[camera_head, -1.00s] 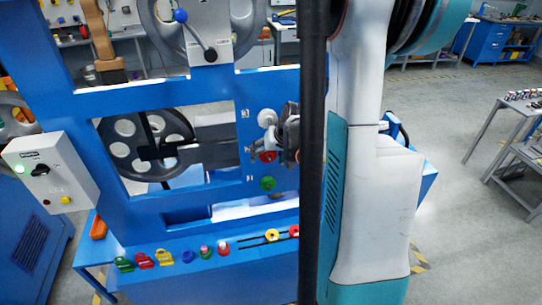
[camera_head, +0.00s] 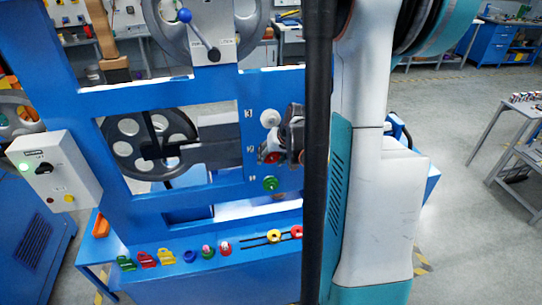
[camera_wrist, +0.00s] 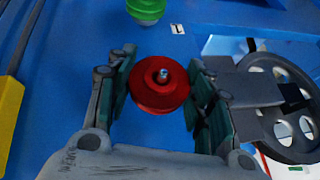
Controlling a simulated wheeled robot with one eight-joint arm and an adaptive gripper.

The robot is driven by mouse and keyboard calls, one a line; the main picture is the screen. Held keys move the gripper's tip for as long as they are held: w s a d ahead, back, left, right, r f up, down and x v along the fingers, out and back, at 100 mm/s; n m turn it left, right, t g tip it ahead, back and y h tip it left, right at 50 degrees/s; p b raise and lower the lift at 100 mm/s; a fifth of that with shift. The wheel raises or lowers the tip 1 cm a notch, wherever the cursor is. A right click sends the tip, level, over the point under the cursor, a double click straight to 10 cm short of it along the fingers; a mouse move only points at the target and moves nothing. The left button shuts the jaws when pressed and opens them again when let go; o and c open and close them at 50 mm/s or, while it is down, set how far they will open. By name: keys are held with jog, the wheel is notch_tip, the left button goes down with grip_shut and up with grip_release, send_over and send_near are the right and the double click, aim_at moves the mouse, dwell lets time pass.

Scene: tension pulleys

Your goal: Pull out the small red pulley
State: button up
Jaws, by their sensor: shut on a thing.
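The small red pulley (camera_head: 272,157) is at the middle position on the blue machine frame, between a white pulley (camera_head: 270,118) above and a green pulley (camera_head: 271,184) below. My gripper (camera_head: 276,156) is at the red pulley. In the wrist view, the red pulley (camera_wrist: 150,98) sits between the two fingers of my gripper (camera_wrist: 160,84), which are shut on its sides. A metal pin end shows at its centre. I cannot tell how far it sits along its pin. The green pulley (camera_wrist: 146,8) is at the top of the wrist view.
A large spoked wheel (camera_head: 125,145) stands behind the frame opening to the left. A control box (camera_head: 58,173) is at the left. Below, a blue ledge (camera_head: 235,262) holds several coloured small parts. A yellow part (camera_wrist: 10,110) shows at the wrist view's left edge.

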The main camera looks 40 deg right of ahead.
jog(key=shift+s+a, duration=0.45)
jog(key=shift+s, duration=0.25)
jog(key=shift+s+a, duration=0.45)
jog(key=shift+s, duration=0.25)
dwell(0.8)
jog(key=shift+s+a+b, duration=0.3)
jog(key=shift+s+a, duration=0.2)
jog(key=shift+s, duration=0.4)
jog(key=s+a, duration=0.2)
jog(key=s, duration=0.1)
jog(key=shift+s, duration=0.2)
jog(key=shift+a, duration=0.1)
dwell(0.5)
